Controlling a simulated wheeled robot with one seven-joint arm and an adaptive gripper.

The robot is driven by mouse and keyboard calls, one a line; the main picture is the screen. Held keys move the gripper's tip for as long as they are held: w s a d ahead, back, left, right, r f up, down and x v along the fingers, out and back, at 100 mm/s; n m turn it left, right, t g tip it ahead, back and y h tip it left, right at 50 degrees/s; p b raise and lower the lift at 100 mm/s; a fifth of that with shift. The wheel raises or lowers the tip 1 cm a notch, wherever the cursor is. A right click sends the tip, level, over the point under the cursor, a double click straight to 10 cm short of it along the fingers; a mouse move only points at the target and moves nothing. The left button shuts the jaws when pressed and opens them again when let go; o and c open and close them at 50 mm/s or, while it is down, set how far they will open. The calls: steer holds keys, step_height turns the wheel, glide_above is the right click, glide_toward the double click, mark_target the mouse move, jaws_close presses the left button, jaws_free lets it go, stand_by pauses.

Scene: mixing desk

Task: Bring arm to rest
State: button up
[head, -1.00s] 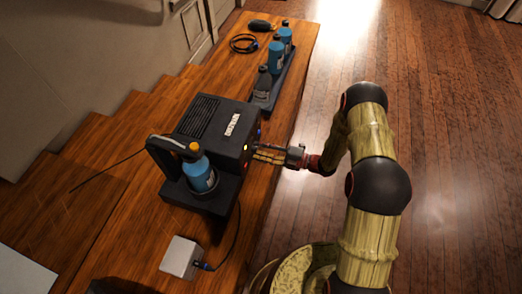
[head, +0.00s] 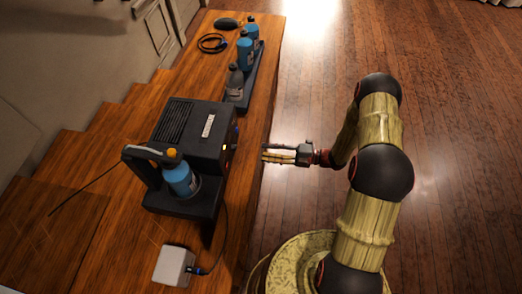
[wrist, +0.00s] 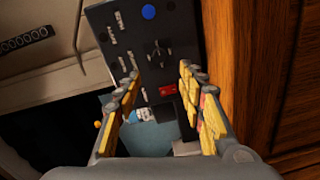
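The machine's dark control panel (wrist: 150,50) lies beyond the fingers, with a blue button (wrist: 148,12) and a red switch (wrist: 168,90). My arm is bent, with its elbow raised over the floor.
A blue bottle (head: 181,180) stands in the machine. A grey bottle (head: 235,82) and blue bottles (head: 244,50) stand in a rack behind. A white box (head: 174,266) with a cable sits at the front of the wooden desk (head: 262,105). The floor at right is clear.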

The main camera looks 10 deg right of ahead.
steer(key=shift+d, duration=0.1)
stand_by(0.6)
steer(key=s+a+f+n+g, duration=0.25)
steer(key=s+n+g, duration=0.25)
steer(key=s+n, duration=0.45)
steer(key=s+d+r+n+g+h+b, duration=0.1)
steer(key=s+d+r+n+g+h, duration=0.15)
steer(key=n, duration=0.45)
steer(key=s+d+r+n+g+h, duration=0.1)
steer(key=s+r+n+g+h, duration=0.2)
steer(key=n, duration=0.4)
steer(key=s+d+r+n+t+h+b, duration=0.1)
steer(key=s+d+r+n+h, duration=0.15)
steer(key=r+n, duration=0.25)
steer(key=s+d+r+n+t+h+b, duration=0.1)
steer(key=d+r+n+h+b, duration=0.1)
steer(key=r+n+h, duration=0.3)
steer(key=s+d+r+n+t+h+b, duration=0.1)
steer(key=s+d+r+n+t+h, duration=0.15)
steer(key=r+n, duration=0.3)
step_height(320, 180, up, 13)
steer(key=s+a+n+t+b, duration=0.2)
steer(key=n+t+b, duration=0.1)
steer(key=t, duration=0.2)
steer(key=shift+s+a+f+t+h, duration=0.15)
steer(key=shift+s+a+t+h, duration=0.15)
steer(key=shift+s+a+h, duration=0.15)
